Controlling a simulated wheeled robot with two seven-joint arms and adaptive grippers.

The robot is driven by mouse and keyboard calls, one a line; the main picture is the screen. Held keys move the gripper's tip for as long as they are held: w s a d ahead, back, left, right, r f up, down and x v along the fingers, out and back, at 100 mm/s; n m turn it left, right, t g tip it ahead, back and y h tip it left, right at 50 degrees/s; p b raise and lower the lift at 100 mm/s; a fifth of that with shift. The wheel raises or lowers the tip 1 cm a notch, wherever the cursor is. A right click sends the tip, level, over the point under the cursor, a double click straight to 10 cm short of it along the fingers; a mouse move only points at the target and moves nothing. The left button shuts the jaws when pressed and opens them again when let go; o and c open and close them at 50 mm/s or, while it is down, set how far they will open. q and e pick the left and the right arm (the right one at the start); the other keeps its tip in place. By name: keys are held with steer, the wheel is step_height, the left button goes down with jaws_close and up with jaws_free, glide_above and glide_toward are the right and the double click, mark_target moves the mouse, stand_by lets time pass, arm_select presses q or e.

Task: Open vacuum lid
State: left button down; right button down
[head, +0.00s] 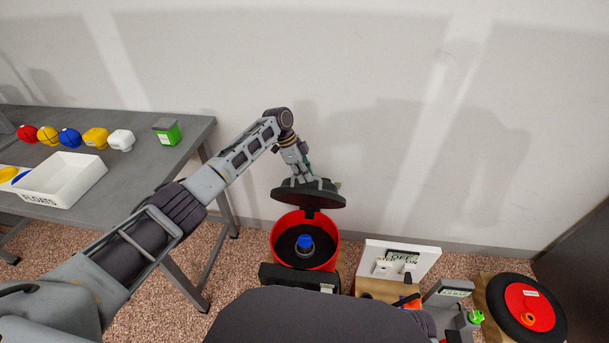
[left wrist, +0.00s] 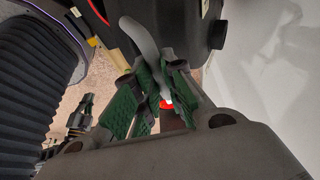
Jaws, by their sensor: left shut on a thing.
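The vacuum is a red round canister (head: 331,263) on the floor, with its top open. A dark grey piece with a blue top (head: 305,242) shows inside it. The dark round lid (head: 310,198) is raised above the canister and joins it at the back or side; the exact hinge is hard to see. My left gripper (head: 298,181) is above the lid. In the left wrist view its green-padded fingers (left wrist: 157,95) are shut on the grey curved lid handle (left wrist: 143,42), with the dark lid (left wrist: 190,25) beyond. My right gripper is not in view.
A grey table (head: 185,150) at left holds coloured floats and a white bin (head: 88,187) marked FLOATS. Right of the canister stand a white panel (head: 428,262) with a switch and a red-and-black wheel (head: 530,307). A wall is behind.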

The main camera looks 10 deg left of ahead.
arm_select(q)
steer(key=shift+s+a+f, duration=0.1)
steer(key=shift+a+f, duration=0.1)
steer(key=shift+f, duration=0.3)
steer(key=c, duration=1.8)
jaws_free()
steer(key=o, duration=0.3)
steer(key=shift+w+d+f, duration=0.1)
steer(key=shift+w, duration=0.2)
steer(key=shift+s+r, duration=0.1)
steer(key=shift+r, duration=0.15)
steer(key=shift+r, duration=0.1)
steer(key=shift+v, duration=5.9)
